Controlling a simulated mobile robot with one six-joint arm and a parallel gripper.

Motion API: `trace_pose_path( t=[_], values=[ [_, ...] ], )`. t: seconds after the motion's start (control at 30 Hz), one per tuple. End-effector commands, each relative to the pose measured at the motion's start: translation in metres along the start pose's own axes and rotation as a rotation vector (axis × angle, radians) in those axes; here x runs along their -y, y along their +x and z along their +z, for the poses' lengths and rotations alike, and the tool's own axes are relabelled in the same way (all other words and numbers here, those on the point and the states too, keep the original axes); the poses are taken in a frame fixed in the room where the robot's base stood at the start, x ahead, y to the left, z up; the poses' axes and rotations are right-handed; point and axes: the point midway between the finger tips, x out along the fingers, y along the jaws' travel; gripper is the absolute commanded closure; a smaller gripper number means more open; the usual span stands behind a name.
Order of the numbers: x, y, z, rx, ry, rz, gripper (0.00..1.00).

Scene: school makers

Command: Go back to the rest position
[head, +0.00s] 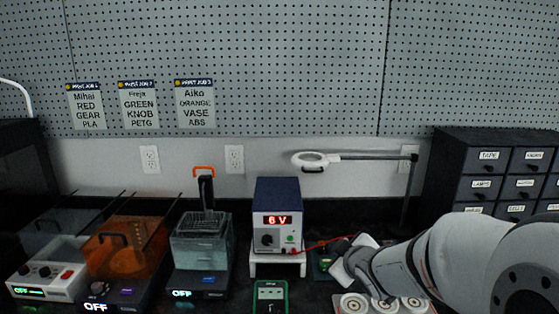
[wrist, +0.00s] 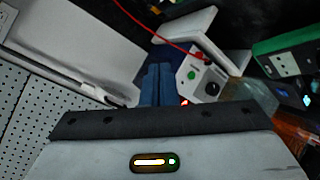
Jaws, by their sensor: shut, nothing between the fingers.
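My gripper (wrist: 157,72) shows in the wrist view as two dark blue fingers pressed together with nothing between them. The fingers point toward the power supply (wrist: 195,78), whose knob and green button show just beyond them. In the head view my white arm reaches in from the right edge, low over the bench. Its wrist end is right of the power supply (head: 278,205), which reads 6 V. The fingertips cannot be made out in the head view.
A red lead (head: 318,244) runs right from the supply toward my wrist. A lamp (head: 312,160) on a jointed arm stands behind. Drawers (head: 488,185) are at the right. Several machines, including an orange-covered one (head: 125,245), stand left. A green meter (head: 270,296) lies in front.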

Motion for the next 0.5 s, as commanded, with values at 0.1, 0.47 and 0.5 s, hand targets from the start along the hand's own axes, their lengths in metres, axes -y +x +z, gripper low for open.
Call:
trace_pose_path(
  t=[0.1, 0.47, 0.5],
  values=[
    [-0.011, -0.042, 0.011, 0.183, 0.150, 0.012, 1.00],
    [0.034, -0.176, 0.038, 0.666, 0.623, -0.112, 1.00],
    [0.041, -0.188, 0.038, 0.703, 0.659, -0.133, 1.00]
  ],
)
